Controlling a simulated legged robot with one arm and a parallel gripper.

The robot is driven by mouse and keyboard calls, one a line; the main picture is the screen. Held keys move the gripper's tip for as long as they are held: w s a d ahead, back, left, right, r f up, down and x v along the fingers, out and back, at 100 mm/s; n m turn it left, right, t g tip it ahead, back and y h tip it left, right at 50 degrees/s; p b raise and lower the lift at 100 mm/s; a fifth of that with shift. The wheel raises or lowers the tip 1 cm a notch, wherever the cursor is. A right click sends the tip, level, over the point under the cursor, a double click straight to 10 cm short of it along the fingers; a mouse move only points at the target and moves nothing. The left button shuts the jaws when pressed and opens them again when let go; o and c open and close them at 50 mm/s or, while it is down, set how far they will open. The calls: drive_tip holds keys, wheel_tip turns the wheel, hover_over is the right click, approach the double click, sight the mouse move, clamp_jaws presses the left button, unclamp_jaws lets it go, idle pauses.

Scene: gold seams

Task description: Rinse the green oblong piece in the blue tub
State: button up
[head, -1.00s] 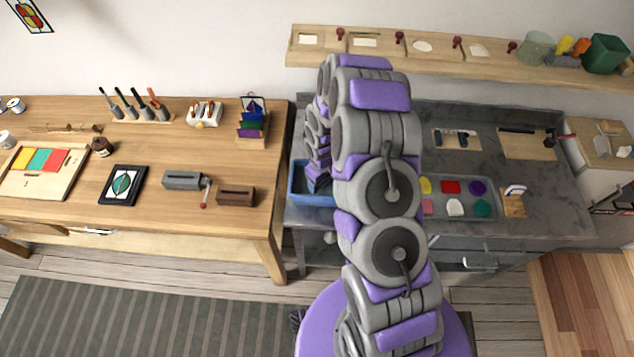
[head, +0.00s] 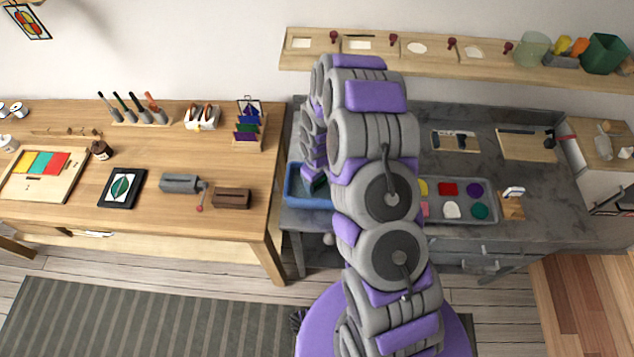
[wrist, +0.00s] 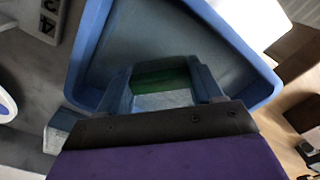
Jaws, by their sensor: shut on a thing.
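The blue tub (head: 296,186) stands at the left end of the grey bench, partly hidden behind my arm in the head view. In the wrist view the tub (wrist: 88,45) fills the upper middle, with its grey-blue inside showing. My gripper (wrist: 165,85) is over the tub and shut on the green oblong piece (wrist: 160,77), a dark green strip between the fingers. Whether the piece touches the tub's floor or any water, I cannot tell. In the head view my gripper (head: 314,180) is at the tub and the piece is not clear.
A grey tray (head: 490,214) with several coloured pieces lies right of my arm on the grey bench (head: 560,215). A wooden table (head: 80,205) with tools, a framed leaf picture (head: 122,187) and a rack of coloured panes (head: 248,127) stands to the left.

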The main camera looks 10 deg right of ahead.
drive_tip(key=shift+a+r, duration=0.2)
drive_tip(key=shift+r, duration=0.2)
drive_tip(key=shift+a+r+p, duration=0.35)
drive_tip(key=shift+a+r, duration=0.6)
drive_tip(key=shift+a, duration=0.05)
drive_tip(key=shift+a+r, duration=0.1)
drive_tip(key=shift+r, duration=0.2)
drive_tip(key=shift+d+r+p, duration=0.3)
drive_tip(key=shift+d+r, duration=0.55)
drive_tip(key=shift+r, duration=0.05)
drive_tip(key=shift+d+r, duration=0.25)
drive_tip(key=shift+r, duration=0.35)
drive_tip(key=shift+a+r+p, duration=0.45)
drive_tip(key=shift+a+r, duration=0.3)
drive_tip(key=shift+r, duration=0.15)
drive_tip(key=shift+d+r+p, duration=0.2)
drive_tip(key=shift+r+p, duration=0.1)
drive_tip(key=shift+r, duration=0.75)
drive_tip(key=shift+d, duration=0.4)
drive_tip(key=shift+a, duration=0.65)
drive_tip(key=shift+d, duration=0.1)
